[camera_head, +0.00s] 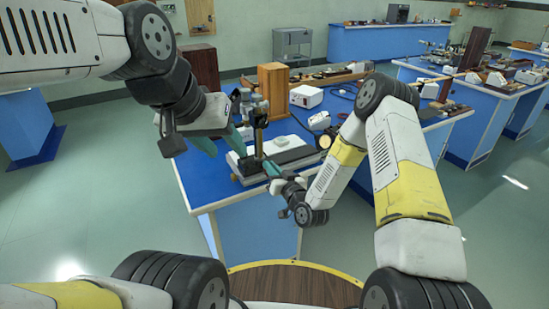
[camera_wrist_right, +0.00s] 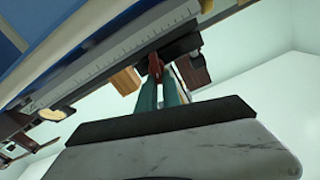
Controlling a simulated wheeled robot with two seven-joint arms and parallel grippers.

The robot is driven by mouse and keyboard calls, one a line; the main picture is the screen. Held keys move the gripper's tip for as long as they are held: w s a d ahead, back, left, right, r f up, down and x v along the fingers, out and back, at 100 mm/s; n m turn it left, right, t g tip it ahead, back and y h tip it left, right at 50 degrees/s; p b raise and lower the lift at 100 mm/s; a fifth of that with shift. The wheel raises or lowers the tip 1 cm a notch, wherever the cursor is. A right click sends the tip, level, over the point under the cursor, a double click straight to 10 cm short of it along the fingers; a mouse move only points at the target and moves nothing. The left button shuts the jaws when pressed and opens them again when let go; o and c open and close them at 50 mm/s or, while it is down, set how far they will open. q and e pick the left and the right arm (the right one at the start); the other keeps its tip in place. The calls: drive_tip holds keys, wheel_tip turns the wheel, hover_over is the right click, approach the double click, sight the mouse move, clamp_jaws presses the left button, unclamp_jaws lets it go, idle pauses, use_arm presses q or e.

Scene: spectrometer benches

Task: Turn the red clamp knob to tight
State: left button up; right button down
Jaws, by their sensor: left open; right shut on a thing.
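The red clamp knob (camera_wrist_right: 155,65) shows in the right wrist view, under a dark block on a rail with a printed scale (camera_wrist_right: 95,75). My right gripper (camera_wrist_right: 158,82) has its teal fingers closed around the knob. In the head view my right gripper (camera_head: 271,169) reaches the near side of the grey-white bench apparatus (camera_head: 285,150), and the knob is hidden there. My left gripper (camera_head: 224,139) is open and empty, left of the dark upright post on the apparatus. Whether the knob is tight cannot be told.
The blue table (camera_head: 200,180) holds a wooden block (camera_head: 273,88), a white box (camera_head: 306,96) and a small white cylinder-like device (camera_head: 319,121) behind the apparatus. Cables lie at the back right. Other blue benches stand further right. The floor at left is clear.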

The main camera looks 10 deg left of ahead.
drive_tip(key=shift+w+d+f+m, duration=0.15)
drive_tip(key=shift+f+m, duration=0.25)
drive_tip(key=shift+m, duration=2.05)
drive_tip(key=shift+s+d+f+m, duration=0.1)
drive_tip(key=shift+f+m, duration=0.35)
drive_tip(key=shift+m, duration=1.95)
drive_tip(key=shift+w+d+f+m, duration=0.15)
drive_tip(key=shift+f+m, duration=0.25)
drive_tip(key=shift+m, duration=2.05)
drive_tip(key=shift+s, duration=0.15)
drive_tip(key=c, duration=1.5)
unclamp_jaws()
drive_tip(key=shift+a, duration=0.1)
drive_tip(key=shift+o, duration=0.2)
drive_tip(key=shift+r, duration=0.1)
drive_tip(key=v, duration=0.7)
drive_tip(key=shift+s+d, duration=0.2)
drive_tip(key=shift+d, duration=0.15)
drive_tip(key=shift+o, duration=0.5)
